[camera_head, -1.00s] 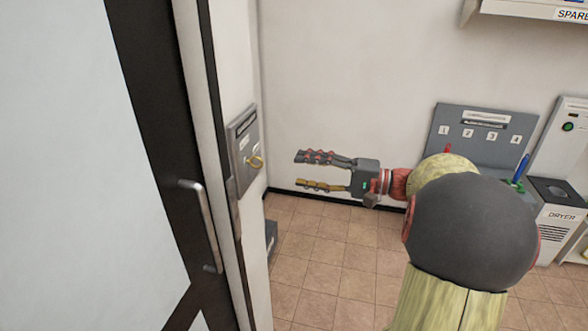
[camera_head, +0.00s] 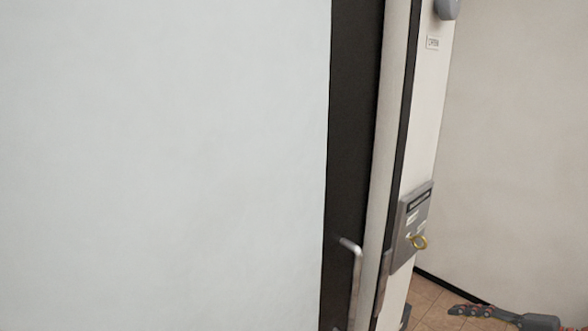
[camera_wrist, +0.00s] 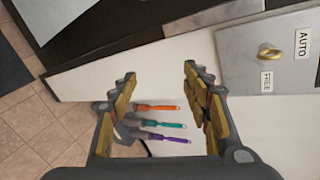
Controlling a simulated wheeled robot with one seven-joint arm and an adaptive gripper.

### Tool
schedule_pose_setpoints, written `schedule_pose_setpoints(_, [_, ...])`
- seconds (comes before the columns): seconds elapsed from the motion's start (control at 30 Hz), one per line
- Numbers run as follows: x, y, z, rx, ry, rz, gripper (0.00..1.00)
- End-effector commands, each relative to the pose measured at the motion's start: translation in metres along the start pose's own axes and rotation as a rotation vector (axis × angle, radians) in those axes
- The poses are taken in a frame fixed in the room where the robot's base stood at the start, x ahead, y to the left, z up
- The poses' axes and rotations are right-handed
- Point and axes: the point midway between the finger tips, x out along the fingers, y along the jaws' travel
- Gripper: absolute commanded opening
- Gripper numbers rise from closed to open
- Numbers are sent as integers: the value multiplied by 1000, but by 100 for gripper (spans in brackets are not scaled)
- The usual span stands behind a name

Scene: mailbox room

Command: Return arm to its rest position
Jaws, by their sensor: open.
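My gripper (camera_head: 462,312) shows at the bottom right of the head view, cut off by the lower edge. In the wrist view my gripper (camera_wrist: 160,82) is open, with its two padded fingers spread apart and nothing held between them. Most of my arm is out of the head view. A grey wall plate with a brass turn knob (camera_head: 418,241) is up and to the left of my gripper in the head view. The same knob (camera_wrist: 269,52) shows at the upper right of the wrist view, between labels reading AUTO and FREE, apart from the fingers.
A door with a large pale panel (camera_head: 160,160) and a metal pull handle (camera_head: 354,275) fills the left. Slim items with orange (camera_wrist: 155,107), teal (camera_wrist: 163,124) and purple ends show beyond the fingers. Tiled floor (camera_wrist: 30,125) and plain wall (camera_head: 520,150) look clear.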

Motion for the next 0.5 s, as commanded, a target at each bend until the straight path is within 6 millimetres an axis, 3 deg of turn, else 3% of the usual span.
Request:
schedule_pose_setpoints(0.1, [11,40,36,-16,8,238,48])
schedule_pose_setpoints(0.23, [14,76,78,-126,32,508,48])
schedule_pose_setpoints(0.37, [8,96,111,-316,72,724,48])
schedule_pose_setpoints(0.5, [0,98,138,-556,113,865,48])
